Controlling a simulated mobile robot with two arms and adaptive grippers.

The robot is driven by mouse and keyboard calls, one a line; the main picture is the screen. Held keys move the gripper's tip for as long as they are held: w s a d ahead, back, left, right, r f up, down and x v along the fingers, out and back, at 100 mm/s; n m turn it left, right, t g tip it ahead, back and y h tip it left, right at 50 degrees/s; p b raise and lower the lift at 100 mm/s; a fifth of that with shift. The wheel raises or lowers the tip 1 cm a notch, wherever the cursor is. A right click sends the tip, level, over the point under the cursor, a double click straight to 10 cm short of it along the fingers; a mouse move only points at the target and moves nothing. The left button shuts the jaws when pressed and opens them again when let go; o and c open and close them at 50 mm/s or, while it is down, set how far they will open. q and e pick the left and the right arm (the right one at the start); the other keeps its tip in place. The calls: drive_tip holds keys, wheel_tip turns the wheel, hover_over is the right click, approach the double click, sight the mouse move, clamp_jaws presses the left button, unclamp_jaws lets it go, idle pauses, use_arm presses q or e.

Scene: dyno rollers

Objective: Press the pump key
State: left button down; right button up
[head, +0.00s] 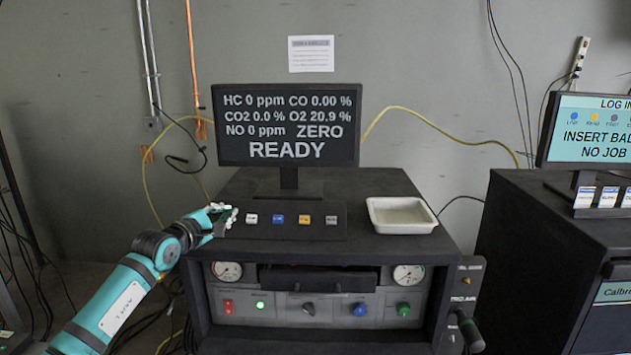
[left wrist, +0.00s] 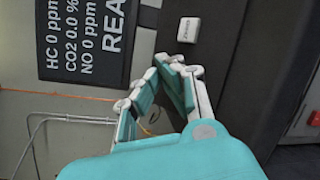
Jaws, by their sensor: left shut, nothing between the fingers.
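A row of small keys sits on the sloped panel in front of the monitor: a white key (head: 251,218), a blue key (head: 277,218), a yellow key (head: 304,219) and a grey key (head: 331,220). Their labels are too small to read, so I cannot tell which is the pump key. My left gripper (head: 228,216) is shut and empty just left of the white key, apart from it. In the left wrist view, the shut fingers (left wrist: 170,72) are close to a white key (left wrist: 188,30) on the dark panel. My right gripper is not in view.
The monitor (head: 287,125) reads READY behind the keys. A white tray (head: 402,226) lies right of them on the dark cabinet. The cabinet front has gauges, knobs and buttons (head: 360,309). A second cabinet and screen (head: 590,133) stand at the right.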

use_arm(q)
drive_tip(key=shift+w+f, duration=0.1)
drive_tip(key=shift+f, duration=0.05)
idle(0.4)
drive_tip(key=shift+s+r, duration=0.35)
drive_tip(key=shift+r, duration=0.1)
drive_tip(key=shift+r, duration=0.1)
drive_tip(key=shift+s+r+p, duration=0.2)
drive_tip(key=shift+r+p, duration=0.05)
drive_tip(key=shift+p, duration=0.2)
drive_tip(key=s+r+p, duration=0.2)
drive_tip(key=s+r, duration=0.1)
drive_tip(key=r, duration=0.1)
drive_tip(key=shift+s+a, duration=0.1)
drive_tip(key=shift+s, duration=0.15)
